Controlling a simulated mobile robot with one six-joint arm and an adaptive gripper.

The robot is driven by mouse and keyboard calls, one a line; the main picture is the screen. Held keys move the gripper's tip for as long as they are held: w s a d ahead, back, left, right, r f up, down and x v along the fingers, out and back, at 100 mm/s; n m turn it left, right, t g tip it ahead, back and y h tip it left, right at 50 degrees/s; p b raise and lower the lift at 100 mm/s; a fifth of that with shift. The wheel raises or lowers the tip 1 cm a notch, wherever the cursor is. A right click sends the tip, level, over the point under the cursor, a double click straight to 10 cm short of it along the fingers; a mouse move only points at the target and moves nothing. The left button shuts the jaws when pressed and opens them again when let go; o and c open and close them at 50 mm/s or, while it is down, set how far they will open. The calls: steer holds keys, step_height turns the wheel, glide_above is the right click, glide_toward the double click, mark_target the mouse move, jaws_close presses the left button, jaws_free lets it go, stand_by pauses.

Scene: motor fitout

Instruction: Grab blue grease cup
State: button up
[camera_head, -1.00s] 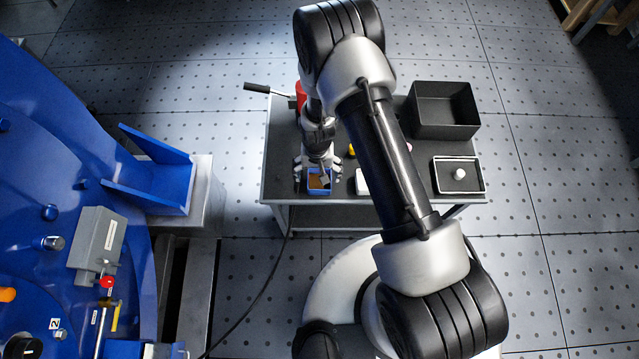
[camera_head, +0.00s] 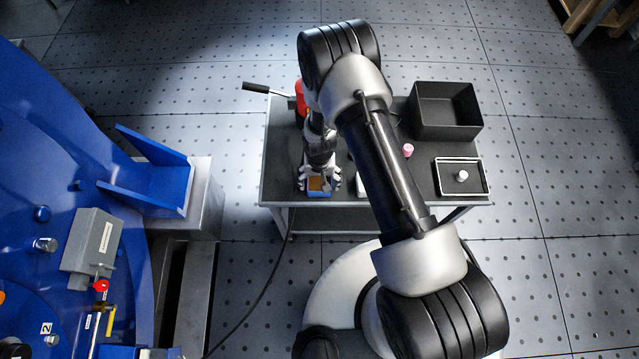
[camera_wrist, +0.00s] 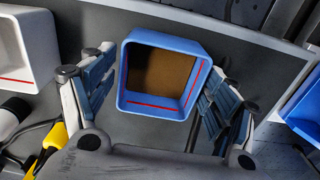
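The blue grease cup (camera_head: 319,188) stands near the front edge of the dark table. It is square and open-topped, with a brown inside and a red line on its inner walls; it also shows in the wrist view (camera_wrist: 160,106). My gripper (camera_head: 319,180) is down over it, with one finger on either side. In the wrist view my gripper (camera_wrist: 163,82) has its fingers spread wide around the cup, their tips close to its left and right walls. Firm contact is not visible.
A white cup (camera_wrist: 28,60) stands left of the blue one. The table (camera_head: 415,185) also bears a black bin (camera_head: 445,128), a tray with a white knob (camera_head: 462,176) and a pink piece (camera_head: 407,150). Blue machinery (camera_head: 60,150) stands at left.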

steer(key=c, duration=0.8)
